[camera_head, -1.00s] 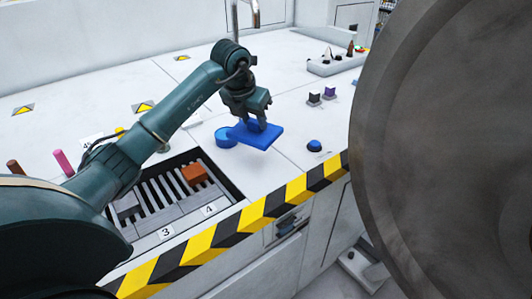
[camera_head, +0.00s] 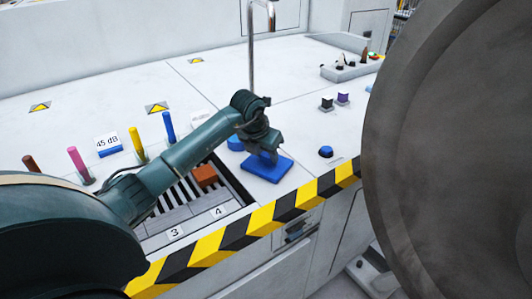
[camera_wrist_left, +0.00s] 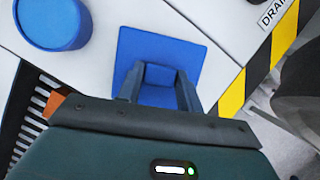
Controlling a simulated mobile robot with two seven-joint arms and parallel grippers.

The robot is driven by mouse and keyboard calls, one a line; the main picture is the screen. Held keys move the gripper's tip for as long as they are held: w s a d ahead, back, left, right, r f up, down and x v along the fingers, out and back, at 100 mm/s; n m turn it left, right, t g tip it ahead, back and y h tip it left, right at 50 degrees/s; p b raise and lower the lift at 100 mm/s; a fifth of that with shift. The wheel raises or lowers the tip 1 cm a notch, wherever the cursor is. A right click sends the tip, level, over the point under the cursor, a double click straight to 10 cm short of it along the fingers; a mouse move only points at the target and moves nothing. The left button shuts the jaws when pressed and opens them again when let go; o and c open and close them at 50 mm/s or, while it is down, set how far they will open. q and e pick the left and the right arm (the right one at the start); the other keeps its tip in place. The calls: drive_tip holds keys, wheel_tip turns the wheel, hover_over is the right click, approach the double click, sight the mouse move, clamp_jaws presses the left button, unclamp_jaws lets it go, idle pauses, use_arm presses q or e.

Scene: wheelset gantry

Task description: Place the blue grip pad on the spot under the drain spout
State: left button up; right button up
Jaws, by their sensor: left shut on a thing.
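The blue grip pad (camera_head: 268,170) is a flat square plate with a raised block on top. My left gripper (camera_head: 268,156) is shut on that block, with a finger on each side in the left wrist view (camera_wrist_left: 158,88). The pad (camera_wrist_left: 135,45) lies flat, on the white worktop or very close above it; I cannot tell if it touches. It is near the striped front edge. A thin metal pipe (camera_head: 251,55), possibly the drain spout, rises behind my gripper. No marked spot shows around the pad. My right gripper is not in view.
A round blue container (camera_wrist_left: 50,22) stands beside the pad, apart from it. A slotted tray with an orange block (camera_head: 204,175) lies left. A blue button (camera_head: 326,152) is right. A label starting "DRA" (camera_wrist_left: 272,13) is near the stripe. A big grey wheel (camera_head: 455,150) fills the right.

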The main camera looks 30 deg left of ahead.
use_arm(q)
drive_tip(key=shift+f, duration=0.1)
drive_tip(key=o, duration=1.1)
drive_tip(key=shift+c, duration=0.2)
